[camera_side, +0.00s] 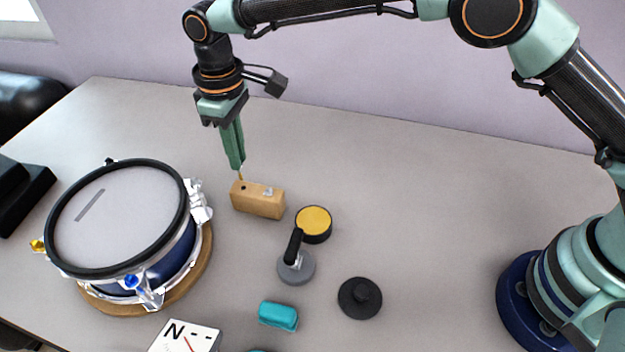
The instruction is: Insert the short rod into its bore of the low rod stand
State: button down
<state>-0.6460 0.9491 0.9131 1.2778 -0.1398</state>
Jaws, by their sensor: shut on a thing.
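The low rod stand (257,203) is a small tan block near the middle of the table. Its top shows a dark bore near the left end and a small grey piece farther right. My gripper (238,168) points down just above the left end of the stand. It is shut on the short rod (240,177), a thin golden rod of which only a short lower part shows below the fingertips. The rod's lower end is at or just above the stand's top, close to the dark bore. I cannot tell whether it touches.
A drum (120,220) on a round wooden base stands to the left. A yellow-topped round puck (314,222), a grey disc with a black handle (297,266), a black knobbed disc (360,297) and a teal block (278,315) lie nearer the front.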

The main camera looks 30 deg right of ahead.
jog(key=shift+f, duration=2.15)
jog(key=c, duration=0.9)
grip_release()
jog(key=shift+o, duration=0.2)
notch_tip(320, 180, up, 12)
